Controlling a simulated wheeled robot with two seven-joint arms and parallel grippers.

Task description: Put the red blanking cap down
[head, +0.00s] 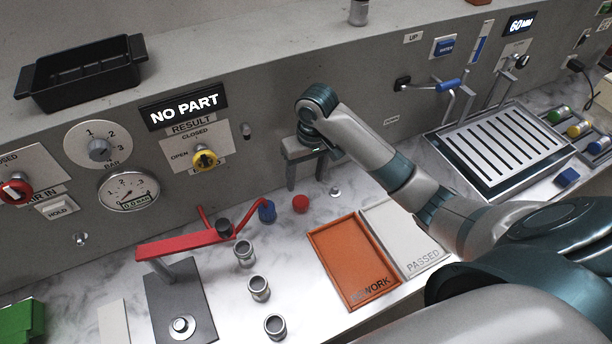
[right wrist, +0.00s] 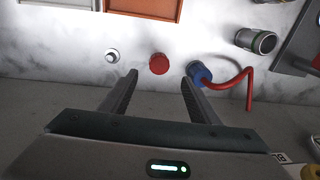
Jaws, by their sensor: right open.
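The red blanking cap (head: 300,203) stands on the marble bench top, between a blue fitting and a small silver stud. It also shows in the right wrist view (right wrist: 159,64), just beyond the fingertips and between their lines. My right gripper (head: 305,187) is open and empty, its fingers pointing down near the cap; in the right wrist view its two fingers (right wrist: 158,75) are spread apart with nothing between them. The cap looks apart from both fingers. My left gripper is in neither view.
A blue fitting (head: 267,211) with a red hose stands close left of the cap. A silver stud (head: 336,192) is right of it. An orange rework tray (head: 318,238) and a white passed tray (head: 375,212) lie in front. Several metal castings (head: 259,288) stand near the red-handled clamp (head: 180,243).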

